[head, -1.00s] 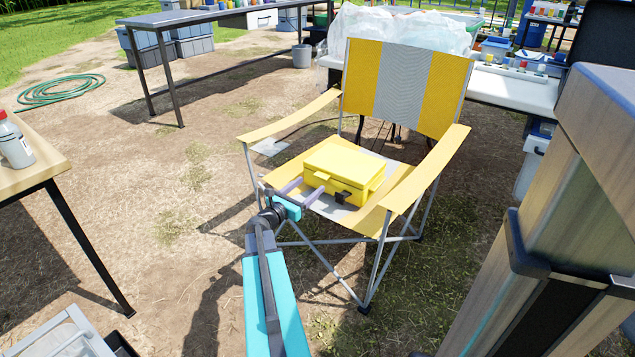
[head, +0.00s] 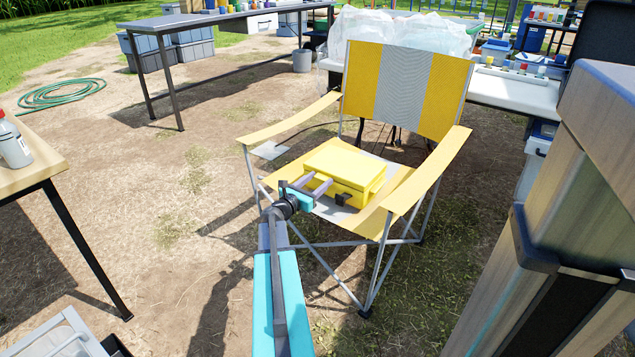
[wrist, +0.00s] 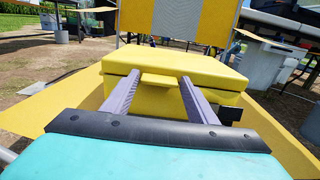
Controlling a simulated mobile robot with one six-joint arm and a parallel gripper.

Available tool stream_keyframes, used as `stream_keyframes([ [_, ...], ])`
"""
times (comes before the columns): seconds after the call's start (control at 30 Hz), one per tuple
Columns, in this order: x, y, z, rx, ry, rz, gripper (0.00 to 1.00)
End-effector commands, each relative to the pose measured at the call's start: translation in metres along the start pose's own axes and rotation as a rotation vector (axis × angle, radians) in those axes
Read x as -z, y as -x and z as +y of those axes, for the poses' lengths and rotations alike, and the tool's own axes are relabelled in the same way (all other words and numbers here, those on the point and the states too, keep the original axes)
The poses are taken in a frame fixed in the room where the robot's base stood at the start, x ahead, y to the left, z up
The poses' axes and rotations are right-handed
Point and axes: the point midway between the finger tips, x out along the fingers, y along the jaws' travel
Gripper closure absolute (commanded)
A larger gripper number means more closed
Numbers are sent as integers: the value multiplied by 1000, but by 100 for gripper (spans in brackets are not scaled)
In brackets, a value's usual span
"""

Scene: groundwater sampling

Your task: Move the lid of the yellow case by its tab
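The yellow case (head: 358,192) sits on the seat of the folding chair, with its lid (head: 347,165) down on it. In the wrist view, the lid (wrist: 190,62) shows a small yellow tab (wrist: 162,80) jutting from its front edge. My gripper (head: 323,179) reaches the case front from the near left. Its two grey fingers are apart with nothing held. In the wrist view, the left fingertip is just left of the tab and the right one overlaps the tab's right part. I cannot tell whether they touch it. A black latch (wrist: 230,114) is on the case front, to the right.
The yellow and grey folding chair (head: 445,92) has armrests on both sides of the case and an upright back behind it. A wooden-topped table (head: 35,172) with a bottle is at left. A large wood-and-metal cabinet-like block (head: 590,180) stands close at right. Bare ground lies left of the chair.

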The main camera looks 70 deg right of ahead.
Motion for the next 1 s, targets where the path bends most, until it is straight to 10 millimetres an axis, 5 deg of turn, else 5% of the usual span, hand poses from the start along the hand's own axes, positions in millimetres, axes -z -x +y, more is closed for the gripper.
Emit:
stream_keyframes([
  [0.27, 0, 0, 0, 0, 0, 0, 94],
  [1.0, -18, 4, 8, -12, -1, 56, 94],
])
